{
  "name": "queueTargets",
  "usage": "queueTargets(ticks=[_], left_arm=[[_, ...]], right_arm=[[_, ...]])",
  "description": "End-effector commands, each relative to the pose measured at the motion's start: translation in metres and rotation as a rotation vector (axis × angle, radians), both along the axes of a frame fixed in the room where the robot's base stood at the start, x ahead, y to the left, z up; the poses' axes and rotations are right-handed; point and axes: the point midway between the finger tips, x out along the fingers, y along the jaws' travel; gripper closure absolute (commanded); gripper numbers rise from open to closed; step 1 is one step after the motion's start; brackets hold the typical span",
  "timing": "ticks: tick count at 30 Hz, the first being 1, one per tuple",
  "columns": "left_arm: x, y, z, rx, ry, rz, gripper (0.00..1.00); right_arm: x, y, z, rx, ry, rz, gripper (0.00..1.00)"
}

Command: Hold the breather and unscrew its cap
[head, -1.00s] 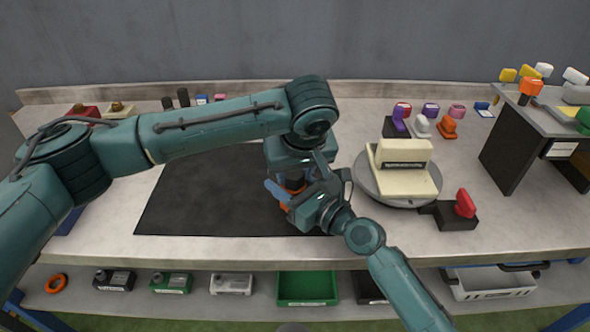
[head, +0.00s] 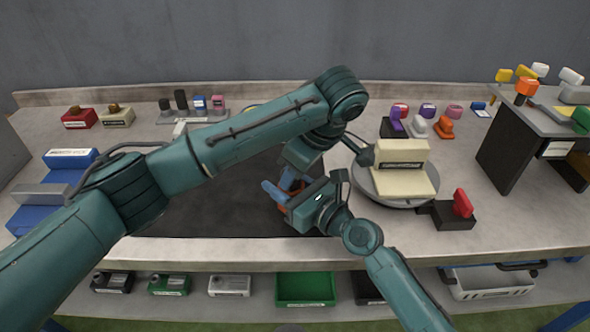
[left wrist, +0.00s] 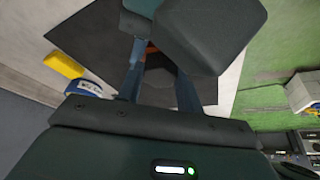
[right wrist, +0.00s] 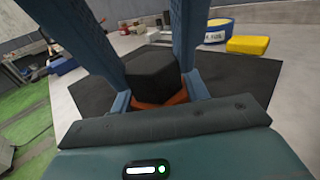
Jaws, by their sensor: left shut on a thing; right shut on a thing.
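The breather (head: 288,209) is held above the dark mat in the middle of the bench, with its orange body low and its dark six-sided cap (right wrist: 153,72) on top. In the right wrist view the cap sits over an orange band, and I see no clear gap between them. My right gripper (right wrist: 160,98) is shut on the orange body. My left gripper (left wrist: 159,78) comes down from above and is shut on the cap. The head view hides most of the breather behind my grippers.
The dark mat (head: 210,205) lies under both grippers. A blue-and-white round thing (right wrist: 218,31) and a yellow block (right wrist: 248,45) lie beyond the mat.

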Motion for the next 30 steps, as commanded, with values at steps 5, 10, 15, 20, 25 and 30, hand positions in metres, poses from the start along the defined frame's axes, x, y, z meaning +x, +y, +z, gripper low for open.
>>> queueTargets(ticks=[5, 10, 15, 20, 25, 30], left_arm=[[0.0034, -0.0005, 0.0009, 0.007, 0.0, 0.267, 0.88], [0.0037, -0.0011, -0.0001, 0.004, 0.001, 0.362, 0.88], [0.0035, -0.001, -0.0003, 0.003, 0.002, 0.359, 0.88], [0.0051, -0.0011, 0.0005, 0.004, 0.0, 0.452, 0.88], [0.0079, -0.0014, 0.0001, 0.005, 0.002, 0.728, 0.88], [0.0092, -0.0014, -0.0002, 0.004, 0.003, 0.876, 0.88]], right_arm=[[0.0008, -0.0015, -0.0008, -0.001, 0.001, -0.003, 0.96], [0.0008, -0.0017, -0.0008, -0.001, 0.001, -0.004, 0.96], [0.0009, -0.0018, -0.0008, -0.001, 0.001, -0.004, 0.96], [0.0011, -0.0019, -0.0007, -0.001, 0.001, -0.004, 0.96], [0.0011, -0.002, -0.0007, -0.001, 0.001, -0.005, 0.96], [0.0012, -0.0022, -0.0007, -0.001, 0.001, -0.005, 0.96]])
